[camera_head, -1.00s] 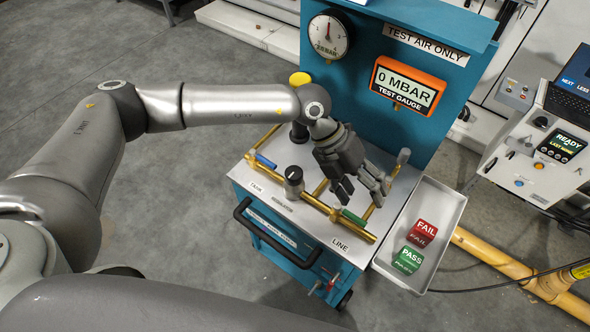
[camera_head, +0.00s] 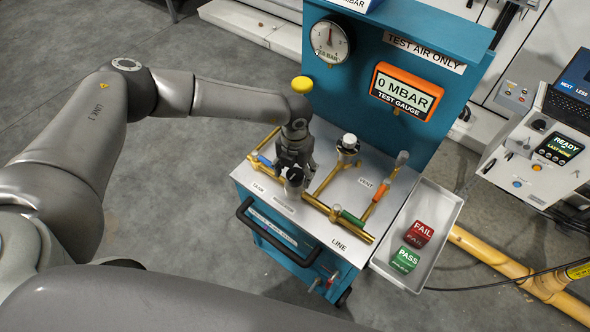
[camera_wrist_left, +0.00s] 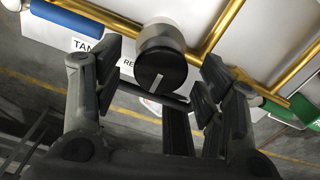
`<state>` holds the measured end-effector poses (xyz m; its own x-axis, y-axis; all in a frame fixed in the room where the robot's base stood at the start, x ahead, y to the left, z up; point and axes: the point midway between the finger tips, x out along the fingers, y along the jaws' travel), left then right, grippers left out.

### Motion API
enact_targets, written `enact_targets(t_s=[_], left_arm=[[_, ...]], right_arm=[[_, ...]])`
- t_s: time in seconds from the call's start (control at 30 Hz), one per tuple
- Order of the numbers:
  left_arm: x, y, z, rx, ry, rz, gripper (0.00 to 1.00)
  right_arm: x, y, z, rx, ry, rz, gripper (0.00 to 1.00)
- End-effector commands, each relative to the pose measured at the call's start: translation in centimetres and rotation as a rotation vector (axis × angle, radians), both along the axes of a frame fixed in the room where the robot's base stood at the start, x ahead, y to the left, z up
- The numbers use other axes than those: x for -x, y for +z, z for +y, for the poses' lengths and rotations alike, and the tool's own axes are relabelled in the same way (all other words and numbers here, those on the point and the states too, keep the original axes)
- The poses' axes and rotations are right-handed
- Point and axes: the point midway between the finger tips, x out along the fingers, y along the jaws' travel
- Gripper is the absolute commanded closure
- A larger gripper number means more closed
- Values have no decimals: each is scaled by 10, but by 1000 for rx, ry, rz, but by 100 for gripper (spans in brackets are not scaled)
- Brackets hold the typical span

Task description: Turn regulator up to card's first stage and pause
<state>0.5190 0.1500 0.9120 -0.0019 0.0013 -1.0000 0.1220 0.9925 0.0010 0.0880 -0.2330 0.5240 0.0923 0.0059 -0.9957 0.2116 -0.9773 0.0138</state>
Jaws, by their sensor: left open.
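The regulator knob (camera_head: 294,179) is black with a white pointer line and stands on the brass pipework at the left of the cart top. In the left wrist view the knob (camera_wrist_left: 161,70) sits between my open fingers, with a gap on each side. My left gripper (camera_head: 294,165) is above and around the knob, pointing down. It also shows in the left wrist view (camera_wrist_left: 160,85). The orange test gauge (camera_head: 407,89) reads 0 MBAR. The round dial gauge (camera_head: 330,38) stands to its left. No stage card can be made out. My right gripper is not in view.
The blue tank handle (camera_head: 265,160), green line handle (camera_head: 352,218) and orange vent handle (camera_head: 381,191) are on the pipes nearby. A tray (camera_head: 450,209) with red FAIL and green PASS blocks stands at the right. A panel reading READY (camera_head: 559,148) is further right.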

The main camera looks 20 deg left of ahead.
Motion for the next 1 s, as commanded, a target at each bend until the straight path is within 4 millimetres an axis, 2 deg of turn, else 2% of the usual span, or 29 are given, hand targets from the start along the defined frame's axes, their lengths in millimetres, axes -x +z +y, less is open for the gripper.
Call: enact_targets(t_s=[0.2, 0.47, 0.8, 1.0], left_arm=[[0, -14, 0, 1, -1, -1, 35], [0, -15, 0, 1, 0, -1, 36], [0, -15, 0, 1, 0, -1, 80], [0, -15, 0, 1, -12, -1, 81]], right_arm=[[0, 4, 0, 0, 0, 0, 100], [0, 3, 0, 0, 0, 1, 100], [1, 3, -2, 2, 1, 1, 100], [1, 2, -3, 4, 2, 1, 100]])
